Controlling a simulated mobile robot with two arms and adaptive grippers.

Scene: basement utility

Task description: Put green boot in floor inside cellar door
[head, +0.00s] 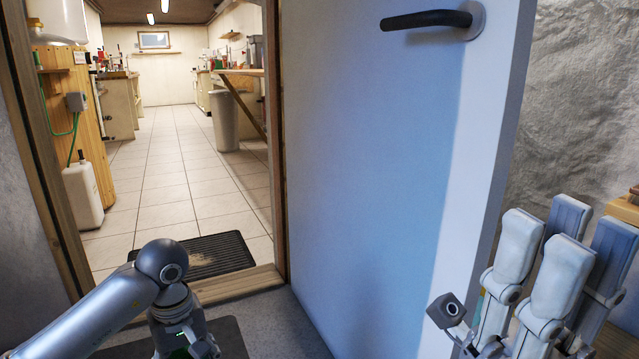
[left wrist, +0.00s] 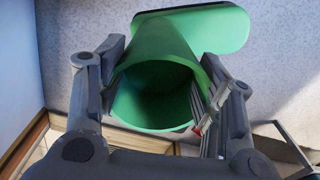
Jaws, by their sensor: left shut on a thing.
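In the left wrist view, the green boot (left wrist: 155,55) is between the fingers of my left gripper (left wrist: 160,85). The gripper is shut on the boot's shaft, its round opening faces the camera, and the flat green sole shows beyond. In the head view, my left gripper (head: 185,345) is at the bottom edge, before the doorway; the boot is mostly out of sight there. The pale cellar door (head: 370,150) stands open to the right of the doorway. Inside is a tiled floor (head: 165,170). My right gripper (head: 550,235) points up at the lower right; its jaw gap is unclear.
A dark doormat (head: 205,255) lies just inside the wooden threshold (head: 240,283). A white jug (head: 84,195) stands inside at the left, and a pale bin (head: 223,120) at the right. The tiled aisle between is clear. A rough stone wall (head: 575,100) is beyond the door.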

